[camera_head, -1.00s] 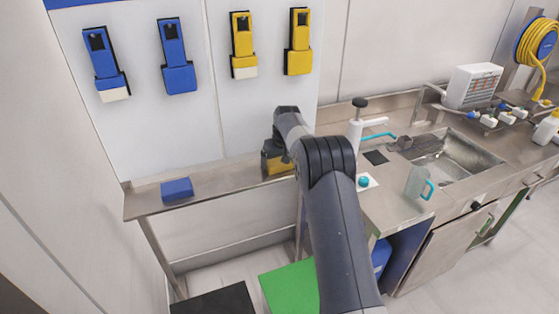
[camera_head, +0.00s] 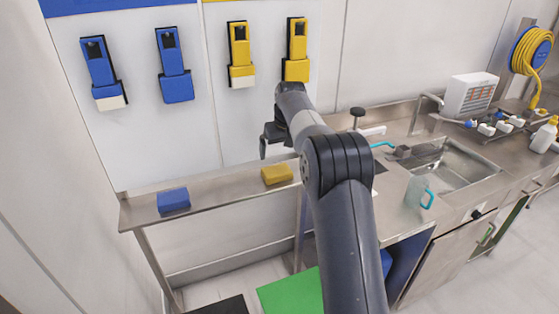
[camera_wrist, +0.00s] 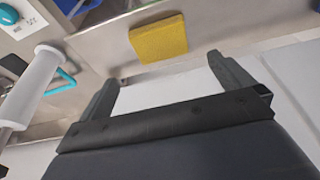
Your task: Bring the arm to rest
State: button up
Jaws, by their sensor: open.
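My gripper (camera_wrist: 166,92) is open and empty, its two dark fingers apart in the wrist view. In the head view my gripper (camera_head: 264,148) is raised in front of the wall, above the narrow steel shelf (camera_head: 225,192). A yellow block (camera_head: 277,174) lies on that shelf, below the gripper and apart from it. The yellow block also shows beyond the fingers in the wrist view (camera_wrist: 159,39). A blue block (camera_head: 173,201) lies further left on the shelf. My arm hides part of the counter.
Blue and yellow holders (camera_head: 240,52) hang on the wall behind the gripper. To the right, the steel counter (camera_head: 400,222) bears a clear jug (camera_head: 416,192), a sink (camera_head: 455,165) and a white heater-like box (camera_head: 470,95). A green mat (camera_head: 290,293) lies on the floor.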

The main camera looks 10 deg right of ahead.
aim_at(277, 171)
jog(key=shift+s+r, duration=0.2)
jog(key=shift+r, duration=0.3)
jog(key=shift+f, duration=0.1)
jog(key=p+x, duration=0.1)
jog(key=x, duration=1.1)
jog(key=shift+f+p, duration=0.15)
jog(key=shift+p, duration=0.25)
notch_tip(277, 171, up, 4)
jog(key=shift+r+b, duration=0.1)
jog(key=shift+b, duration=0.25)
